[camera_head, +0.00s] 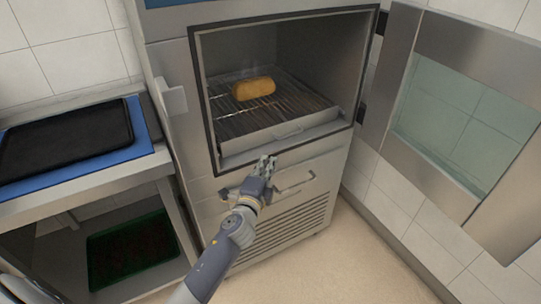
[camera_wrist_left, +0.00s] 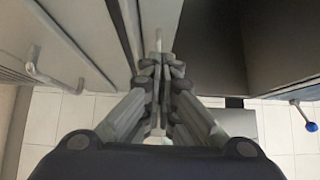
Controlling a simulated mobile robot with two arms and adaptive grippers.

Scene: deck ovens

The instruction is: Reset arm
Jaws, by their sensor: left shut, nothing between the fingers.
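My left gripper (camera_head: 265,167) is shut and empty. In the head view it is in front of the oven, just below the lower edge of its opening. In the left wrist view its fingers (camera_wrist_left: 158,70) are closed together. The deck oven (camera_head: 180,120) stands open. A golden loaf (camera_head: 253,88) lies on the wire rack (camera_head: 290,105) inside. The glass oven door (camera_head: 455,110) is swung wide open to the right. My right gripper is not in view.
A dark tray (camera_head: 65,140) lies on a blue mat (camera_head: 141,128) on the steel table (camera_head: 95,187) at left. A green crate (camera_head: 93,262) is on its lower shelf. A drawer handle (camera_head: 295,183) is close to my left gripper. Open floor (camera_head: 350,265) lies at front right.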

